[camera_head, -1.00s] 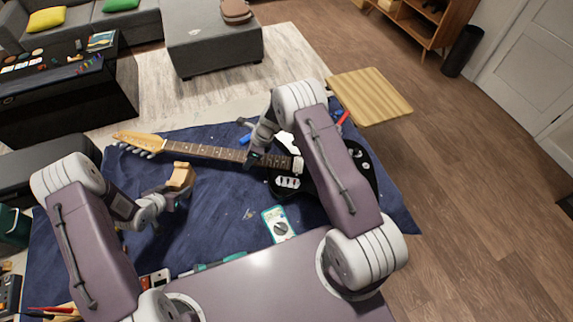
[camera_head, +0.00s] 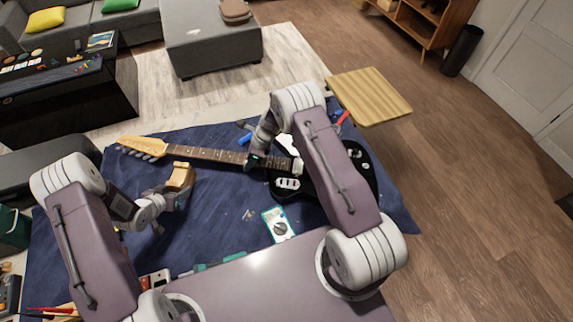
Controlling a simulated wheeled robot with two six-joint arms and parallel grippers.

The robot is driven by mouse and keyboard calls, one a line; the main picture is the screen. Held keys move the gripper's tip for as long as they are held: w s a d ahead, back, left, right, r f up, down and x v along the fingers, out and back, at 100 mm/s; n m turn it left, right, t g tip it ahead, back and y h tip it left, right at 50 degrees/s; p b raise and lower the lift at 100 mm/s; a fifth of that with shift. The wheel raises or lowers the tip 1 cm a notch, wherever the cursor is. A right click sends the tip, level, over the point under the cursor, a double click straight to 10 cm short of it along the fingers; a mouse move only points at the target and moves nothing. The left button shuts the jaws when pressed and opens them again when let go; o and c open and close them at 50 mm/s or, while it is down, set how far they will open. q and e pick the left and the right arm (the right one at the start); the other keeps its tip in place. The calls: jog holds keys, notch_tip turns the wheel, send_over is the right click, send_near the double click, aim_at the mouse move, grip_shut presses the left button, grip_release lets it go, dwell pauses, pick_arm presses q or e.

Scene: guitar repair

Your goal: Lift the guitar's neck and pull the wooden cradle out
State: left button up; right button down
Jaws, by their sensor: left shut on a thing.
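The electric guitar lies across the blue cloth, with its pale headstock (camera_head: 138,146) at the left and its black body (camera_head: 362,175) partly hidden behind my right arm. The wooden cradle (camera_head: 181,175) is a small tan block in front of the neck (camera_head: 215,154), apart from it. My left gripper (camera_head: 178,190) is shut on the cradle. My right gripper (camera_head: 256,160) is at the neck near the body. Its fingers are too small and hidden to tell whether they are shut.
A multimeter (camera_head: 279,224) lies on the blue cloth (camera_head: 225,205) in front of the guitar. A teal-handled tool (camera_head: 212,263) lies at the near edge. A wooden stool top (camera_head: 369,96) stands beyond the bench. Open cloth lies between my arms.

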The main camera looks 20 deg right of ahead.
jog(key=shift+w+f, duration=0.1)
jog(key=shift+f, duration=0.2)
dwell(0.4)
jog(key=shift+f, duration=0.2)
jog(key=shift+f, duration=0.45)
dwell(0.6)
